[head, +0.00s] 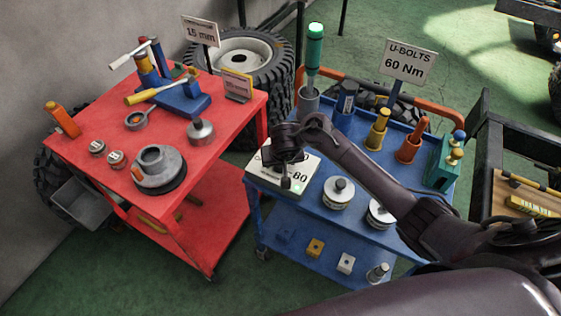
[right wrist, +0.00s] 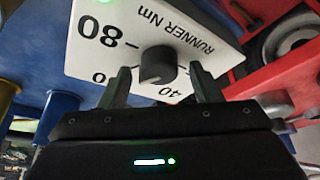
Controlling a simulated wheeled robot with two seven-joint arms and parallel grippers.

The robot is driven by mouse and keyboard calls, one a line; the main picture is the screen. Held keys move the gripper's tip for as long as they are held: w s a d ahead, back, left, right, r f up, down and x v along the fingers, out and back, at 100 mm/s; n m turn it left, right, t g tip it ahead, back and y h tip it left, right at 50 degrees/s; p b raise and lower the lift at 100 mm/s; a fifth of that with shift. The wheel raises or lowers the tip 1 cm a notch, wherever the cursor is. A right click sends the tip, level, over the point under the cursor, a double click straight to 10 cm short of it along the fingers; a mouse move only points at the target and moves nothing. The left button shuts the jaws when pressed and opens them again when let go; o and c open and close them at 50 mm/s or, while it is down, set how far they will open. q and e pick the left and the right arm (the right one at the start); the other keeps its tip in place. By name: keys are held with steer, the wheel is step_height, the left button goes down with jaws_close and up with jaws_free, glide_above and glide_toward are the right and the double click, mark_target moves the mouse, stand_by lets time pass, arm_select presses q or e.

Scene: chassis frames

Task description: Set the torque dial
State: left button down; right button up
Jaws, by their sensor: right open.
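The torque dial is a dark round knob (right wrist: 157,66) on a white plate (right wrist: 90,50) marked "RUNNER Nm", "80" and "40". In the head view the white plate (head: 265,180) lies on the blue cart's near left corner, and my gripper hides most of the knob. My right gripper (head: 287,178) is over the plate. In the right wrist view my right gripper (right wrist: 161,74) is open, with one finger on each side of the knob and visible gaps between. Where the dial points cannot be told. A sign (head: 409,62) reads "U-BOLTS 60 Nm". My left gripper is not in view.
The blue cart (head: 315,215) also carries a green-topped tool (head: 314,48), coloured holders and silver round parts (head: 338,192) close to my right arm. A red cart (head: 222,130) with tools and a "15 mm" sign (head: 200,31) stands left, across a gap.

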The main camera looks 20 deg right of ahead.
steer(key=c, duration=1)
